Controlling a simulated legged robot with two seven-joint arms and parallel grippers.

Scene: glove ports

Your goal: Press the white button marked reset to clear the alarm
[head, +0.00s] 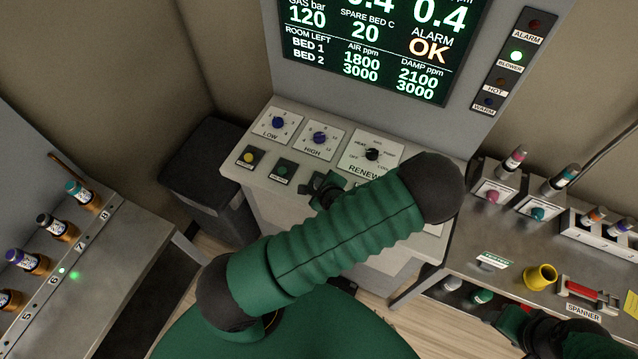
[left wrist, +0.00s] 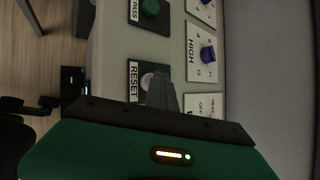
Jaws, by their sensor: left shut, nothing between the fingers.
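The white reset button (left wrist: 147,80) sits on a dark plate marked RESET (left wrist: 133,88) in the left wrist view, partly covered by my fingers. In the head view my left gripper hides it on the sloped console (head: 262,180). My left gripper (head: 322,195) is shut and empty, its fingertips (left wrist: 161,90) at the button's edge. I cannot tell whether they touch it. The screen (head: 385,45) reads ALARM OK, and the alarm lamp (head: 534,25) looks dull red. My right gripper (head: 515,322) is at the lower right, its jaws unclear.
A green button marked bypass (head: 282,169) and a yellow button (head: 248,157) lie beside it. Blue knobs LOW (head: 278,122) and HIGH (head: 319,138) and a black selector (head: 372,154) are above. The right bench holds a yellow cup (head: 540,277) and spanner holder (head: 590,292).

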